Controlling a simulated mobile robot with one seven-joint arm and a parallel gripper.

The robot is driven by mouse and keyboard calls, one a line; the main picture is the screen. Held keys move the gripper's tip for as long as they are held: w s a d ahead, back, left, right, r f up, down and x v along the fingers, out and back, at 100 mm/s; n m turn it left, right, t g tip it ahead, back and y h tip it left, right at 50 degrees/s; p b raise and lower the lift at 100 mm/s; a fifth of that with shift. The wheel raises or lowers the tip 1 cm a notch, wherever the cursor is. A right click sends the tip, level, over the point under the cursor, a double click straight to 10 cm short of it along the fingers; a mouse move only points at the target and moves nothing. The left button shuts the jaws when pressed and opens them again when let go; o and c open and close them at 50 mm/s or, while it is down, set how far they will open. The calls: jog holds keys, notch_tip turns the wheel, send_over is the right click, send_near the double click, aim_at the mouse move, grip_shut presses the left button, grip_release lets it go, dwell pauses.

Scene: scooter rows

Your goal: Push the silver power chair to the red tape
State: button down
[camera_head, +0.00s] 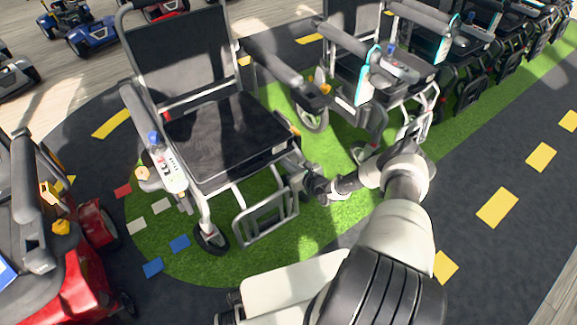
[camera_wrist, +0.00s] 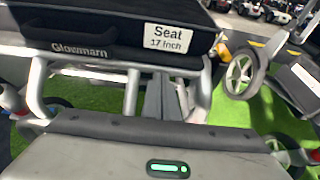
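The silver power chair (camera_head: 228,135) has a silver tube frame and black seat and back. It stands upright on the green floor patch in the head view; its seat front, with a "Seat 17 inch" label, fills the top of the wrist view (camera_wrist: 100,28). A small piece of red tape (camera_head: 122,191) lies on the dark floor left of the chair. My gripper (camera_head: 303,184) is at the chair's front right, by the frame below the seat. It looks close to the frame, but I cannot tell whether it touches. Its finger opening is not clear.
A red scooter (camera_head: 60,285) stands at the left, near the red tape. White tape (camera_head: 160,205) and blue tape (camera_head: 180,244) lie left of the chair's front. More wheelchairs (camera_head: 385,75) stand in a row to the right. Dark floor with yellow dashes is open at right.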

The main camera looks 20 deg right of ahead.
jog(key=shift+w+a, duration=0.4)
jog(key=shift+w, duration=0.9)
jog(key=shift+w+a, duration=0.4)
jog(key=shift+w, duration=0.85)
jog(key=shift+w+a, duration=0.4)
jog(key=shift+w, duration=0.9)
